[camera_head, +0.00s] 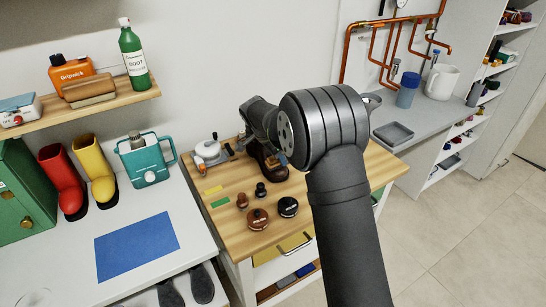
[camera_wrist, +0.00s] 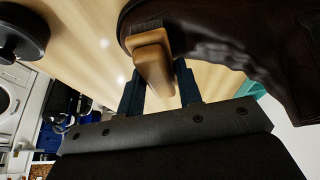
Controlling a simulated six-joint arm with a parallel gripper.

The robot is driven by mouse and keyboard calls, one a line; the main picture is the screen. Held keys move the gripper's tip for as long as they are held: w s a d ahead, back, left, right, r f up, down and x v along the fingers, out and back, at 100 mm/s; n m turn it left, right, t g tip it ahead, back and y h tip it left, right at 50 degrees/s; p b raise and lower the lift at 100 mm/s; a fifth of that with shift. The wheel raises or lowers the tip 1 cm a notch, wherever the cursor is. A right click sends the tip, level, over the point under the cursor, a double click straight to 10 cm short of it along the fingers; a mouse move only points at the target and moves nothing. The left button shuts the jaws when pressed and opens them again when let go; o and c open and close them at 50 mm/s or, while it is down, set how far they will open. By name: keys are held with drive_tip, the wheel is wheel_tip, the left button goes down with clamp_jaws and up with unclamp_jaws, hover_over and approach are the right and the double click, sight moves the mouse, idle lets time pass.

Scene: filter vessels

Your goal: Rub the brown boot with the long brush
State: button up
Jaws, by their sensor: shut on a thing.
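The brown boot (camera_head: 267,163) stands on the wooden worktop (camera_head: 228,232), partly hidden behind my arm. In the wrist view its dark brown leather (camera_wrist: 232,38) fills the upper right. My gripper (camera_wrist: 161,84) is shut on the long brush (camera_wrist: 154,70), whose wooden handle sits between the two dark fingers. The brush's dark bristles (camera_wrist: 147,27) are right by the boot's rounded end and appear to touch it. In the head view my arm hides most of the gripper and brush.
Dark-lidded tins (camera_head: 258,218) (camera_head: 288,206) and two small daubers (camera_head: 242,201) (camera_head: 261,189) stand in front of the boot. A white device (camera_head: 208,153) is behind left. A grey tray (camera_head: 393,133) lies right.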

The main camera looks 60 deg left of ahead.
sight(270, 159)
drive_tip(key=w, duration=0.2)
drive_tip(key=shift+w, duration=0.3)
drive_tip(key=shift+s+d, duration=0.1)
drive_tip(key=shift+s, duration=2.7)
drive_tip(key=shift+s+r, duration=0.1)
drive_tip(key=shift+s, duration=0.05)
drive_tip(key=shift+r, duration=4.05)
